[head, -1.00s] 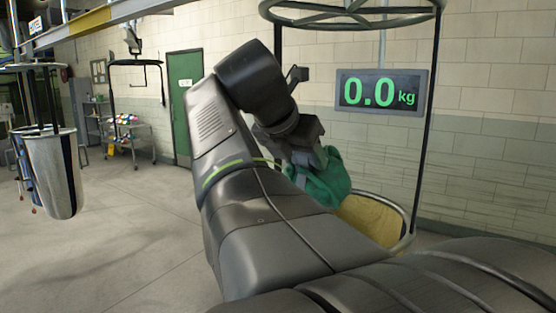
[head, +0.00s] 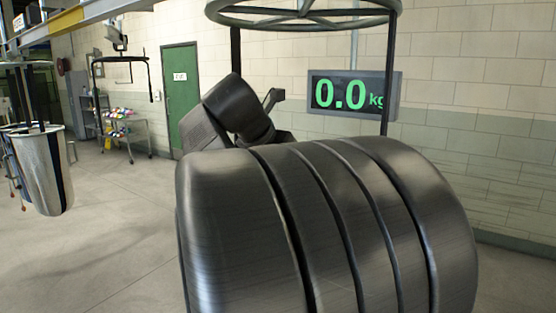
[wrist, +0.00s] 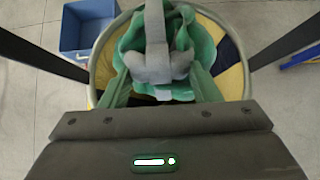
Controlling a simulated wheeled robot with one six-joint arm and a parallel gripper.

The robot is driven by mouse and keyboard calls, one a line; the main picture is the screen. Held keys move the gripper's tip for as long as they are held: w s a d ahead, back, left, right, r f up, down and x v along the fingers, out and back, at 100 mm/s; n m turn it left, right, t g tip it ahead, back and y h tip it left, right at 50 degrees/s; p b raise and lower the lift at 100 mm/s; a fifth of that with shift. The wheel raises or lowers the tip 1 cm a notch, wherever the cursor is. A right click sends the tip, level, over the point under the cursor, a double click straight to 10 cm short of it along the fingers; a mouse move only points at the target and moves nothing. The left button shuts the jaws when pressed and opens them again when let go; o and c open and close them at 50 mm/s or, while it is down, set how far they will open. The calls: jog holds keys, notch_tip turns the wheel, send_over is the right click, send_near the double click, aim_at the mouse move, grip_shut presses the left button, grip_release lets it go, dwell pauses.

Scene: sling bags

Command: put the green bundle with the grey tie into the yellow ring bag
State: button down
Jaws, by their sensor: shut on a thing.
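The green bundle with the grey tie (wrist: 155,70) is in my gripper (wrist: 160,85), with its grey strap and knot facing the wrist camera. In the wrist view it is over the mouth of the yellow ring bag, inside the outline of the round rim (wrist: 246,68). The bundle covers most of the opening, and I cannot tell how high it is above the bag. Yellow lining and dark blue patches show around it. In the head view my arm hides the bundle, the gripper and the bag.
The hanging frame's top ring (head: 303,14) and dark uprights surround the work spot. A scale display (head: 352,95) reads 0.0 kg. A blue bin (wrist: 88,27) stands on the floor beyond the bag. A shiny metal bucket (head: 40,170) hangs at the left.

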jog(key=shift+w+d, duration=0.15)
jog(key=shift+w, duration=0.05)
jog(key=shift+c, duration=2)
grip_release()
jog(key=b+v, duration=0.1)
jog(key=v, duration=1.3)
jog(key=shift+f, duration=0.15)
